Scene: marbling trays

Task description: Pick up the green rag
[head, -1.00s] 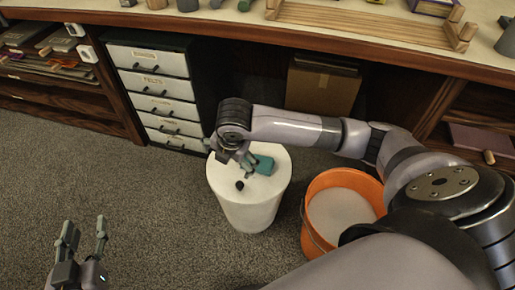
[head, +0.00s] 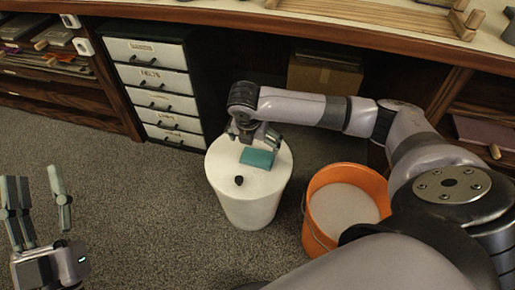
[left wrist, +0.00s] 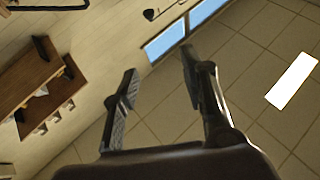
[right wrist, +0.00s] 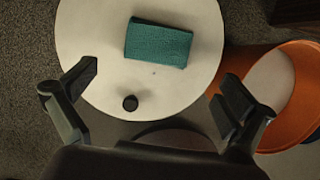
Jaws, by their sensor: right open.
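The green rag (head: 258,158) is a teal folded block lying flat on the white round top of a bin-like stand (head: 249,205). In the right wrist view the rag (right wrist: 158,43) lies on the white top, ahead of my fingers and between their lines. My right gripper (head: 257,139) is open and empty, above the white top at the rag's far side in the head view; its fingers also show in the right wrist view (right wrist: 162,88). My left gripper (head: 39,195) is open and empty, off to the left over the carpet; its fingers show in the left wrist view (left wrist: 160,82).
A small dark knob (head: 239,180) sits on the white top near the rag. An orange bucket (head: 313,215) with pale contents stands close to the right. A drawer cabinet (head: 160,105) and a cardboard box (head: 322,78) are under the worktop (head: 400,28). The carpet at left is clear.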

